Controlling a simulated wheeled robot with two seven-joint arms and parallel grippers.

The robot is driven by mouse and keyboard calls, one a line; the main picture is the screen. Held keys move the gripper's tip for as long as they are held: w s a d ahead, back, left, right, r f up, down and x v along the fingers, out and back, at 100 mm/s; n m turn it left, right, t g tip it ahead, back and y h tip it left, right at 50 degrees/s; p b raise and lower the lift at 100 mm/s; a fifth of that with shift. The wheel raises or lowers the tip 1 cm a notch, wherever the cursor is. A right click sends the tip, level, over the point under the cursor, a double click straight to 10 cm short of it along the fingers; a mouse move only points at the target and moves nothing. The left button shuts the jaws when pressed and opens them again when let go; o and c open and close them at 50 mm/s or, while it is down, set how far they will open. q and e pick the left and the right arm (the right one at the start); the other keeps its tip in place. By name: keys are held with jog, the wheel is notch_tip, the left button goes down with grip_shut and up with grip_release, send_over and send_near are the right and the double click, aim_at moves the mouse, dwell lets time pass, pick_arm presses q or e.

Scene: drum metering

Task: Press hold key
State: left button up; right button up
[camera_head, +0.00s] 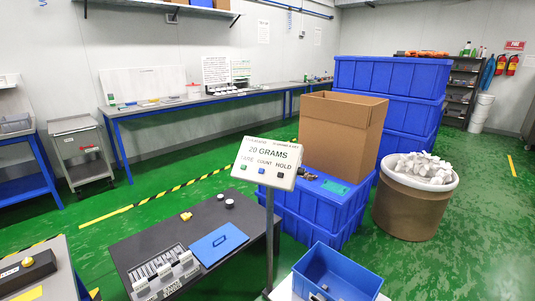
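A grey indicator panel (267,162) stands on a post (269,235) near the middle of the head view. Its display reads "20 GRAMS". Below the reading are the labels TARE, COUNT and HOLD. Under them sit a green key (243,167), a blue key (262,170) and a black key (280,175). The black key is the rightmost one, below the HOLD label. The panel face is unobstructed. Neither of my grippers shows in this view.
A blue bin (337,275) is at front right. Blue crates and a cardboard box (341,135) stand behind the panel, with a filled drum (410,205) to the right. Green floor is open at far right.

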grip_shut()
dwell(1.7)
